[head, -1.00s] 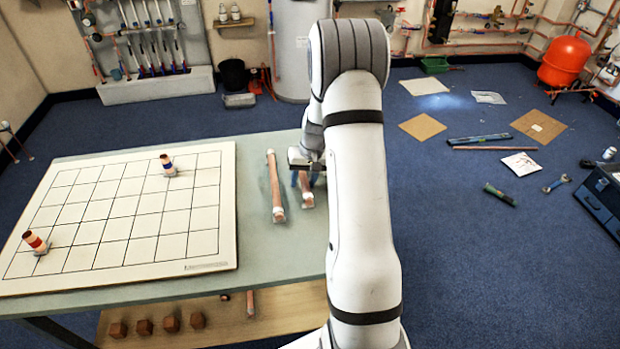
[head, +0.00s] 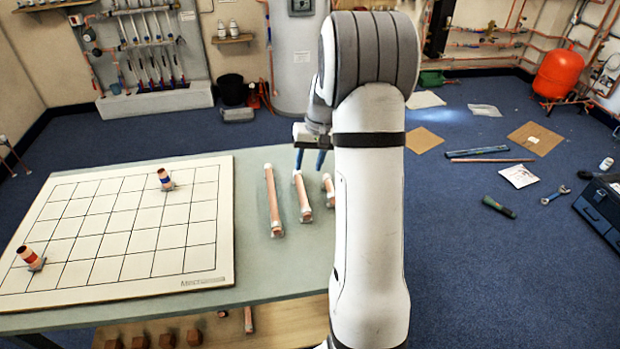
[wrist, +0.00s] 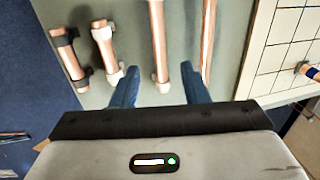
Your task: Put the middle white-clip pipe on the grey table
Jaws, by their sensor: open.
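The middle white-clip pipe (head: 303,197) is copper with pale clips at its ends and lies on the grey table (head: 254,262). In the wrist view the same pipe (wrist: 159,38) runs up from between my blue fingertips. My gripper (head: 310,160) is open and empty, raised above the far end of this pipe; both fingers also show in the wrist view (wrist: 160,88). A longer copper pipe (head: 272,200) lies to its left, nearer the board. A shorter white-clip pipe (head: 328,186) lies to its right, partly behind my arm, and is clear in the wrist view (wrist: 105,47).
A pipe with dark clips (wrist: 67,55) lies beyond the short one in the wrist view. A white gridded board (head: 110,235) covers the table's left part, with two banded copper pieces (head: 165,180) (head: 31,257) on it. Bare tabletop lies between board and pipes.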

